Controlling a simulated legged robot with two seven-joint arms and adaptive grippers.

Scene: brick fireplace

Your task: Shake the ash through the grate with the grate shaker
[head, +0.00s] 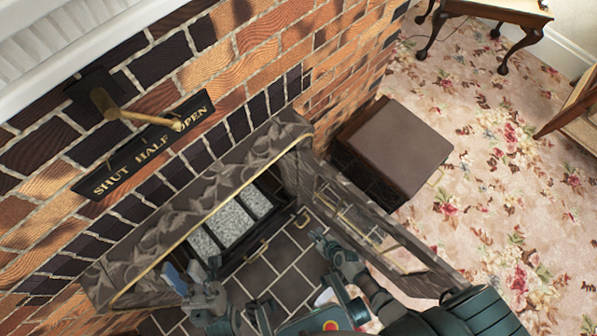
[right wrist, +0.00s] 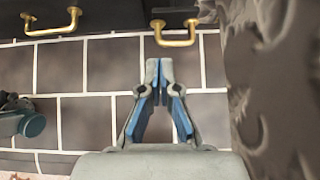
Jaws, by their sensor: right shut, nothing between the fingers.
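The grate holds pale grey ash (head: 231,216) between dark bars inside the fireplace opening. Two brass handles show at its front: one on the left (head: 258,250), also in the right wrist view (right wrist: 52,24), and one on the right (head: 302,219), also in the right wrist view (right wrist: 174,33). I cannot tell for certain which is the grate shaker. My right gripper (head: 318,236) is shut and empty; in the right wrist view its fingertips (right wrist: 160,62) are just short of the right handle. My left gripper (head: 190,271) looks open and empty, by the opening's left side.
A carved surround (head: 200,195) frames the opening, and its edge stands close right of my right gripper. A brass lever (head: 145,117) sits above a SHUT HALF OPEN plate. A brown box (head: 397,140) stands on floral carpet.

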